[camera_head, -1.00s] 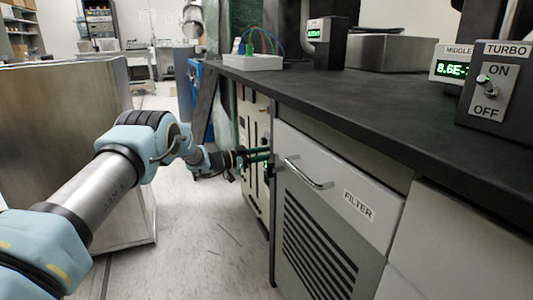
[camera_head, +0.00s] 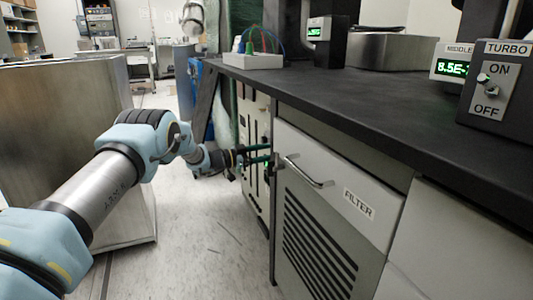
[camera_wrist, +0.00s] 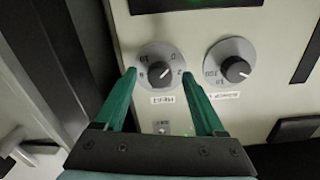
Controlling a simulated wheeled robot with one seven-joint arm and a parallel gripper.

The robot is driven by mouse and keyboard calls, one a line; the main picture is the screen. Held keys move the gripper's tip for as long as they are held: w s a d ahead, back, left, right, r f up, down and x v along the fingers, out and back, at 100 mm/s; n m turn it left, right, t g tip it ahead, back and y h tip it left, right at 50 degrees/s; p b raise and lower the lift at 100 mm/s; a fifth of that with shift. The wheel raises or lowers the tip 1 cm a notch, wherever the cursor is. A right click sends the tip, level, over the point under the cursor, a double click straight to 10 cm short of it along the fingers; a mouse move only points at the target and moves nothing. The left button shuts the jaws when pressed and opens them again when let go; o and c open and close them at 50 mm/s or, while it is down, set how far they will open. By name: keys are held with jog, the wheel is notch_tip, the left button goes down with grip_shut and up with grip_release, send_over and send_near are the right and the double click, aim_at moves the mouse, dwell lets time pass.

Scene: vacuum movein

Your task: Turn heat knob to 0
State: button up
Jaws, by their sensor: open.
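The heat knob (camera_wrist: 159,73) is a black knob on a round grey dial with numbers, on a pale panel. Its label (camera_wrist: 162,99) reads HEAT, just below the dial. I cannot tell clearly which number the knob points to. My gripper (camera_wrist: 160,76) is open, with one green fingertip on each side of the dial and the knob between them in the picture. I cannot tell whether either finger touches it. In the head view my gripper (camera_head: 268,154) is at the panel under the counter; the knob cannot be made out there.
A second knob (camera_wrist: 236,69) sits close to the right of the heat knob. The FILTER drawer handle (camera_head: 306,172) is just right of my gripper. The black countertop (camera_head: 340,95) overhangs above. A metal cabinet (camera_head: 75,130) stands at left, with open floor between.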

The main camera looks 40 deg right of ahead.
jog(key=p+v, duration=0.1)
jog(key=v, duration=0.9)
jog(key=shift+w+a+p, duration=0.15)
jog(key=shift+a+p, duration=0.2)
jog(key=shift+a, duration=0.05)
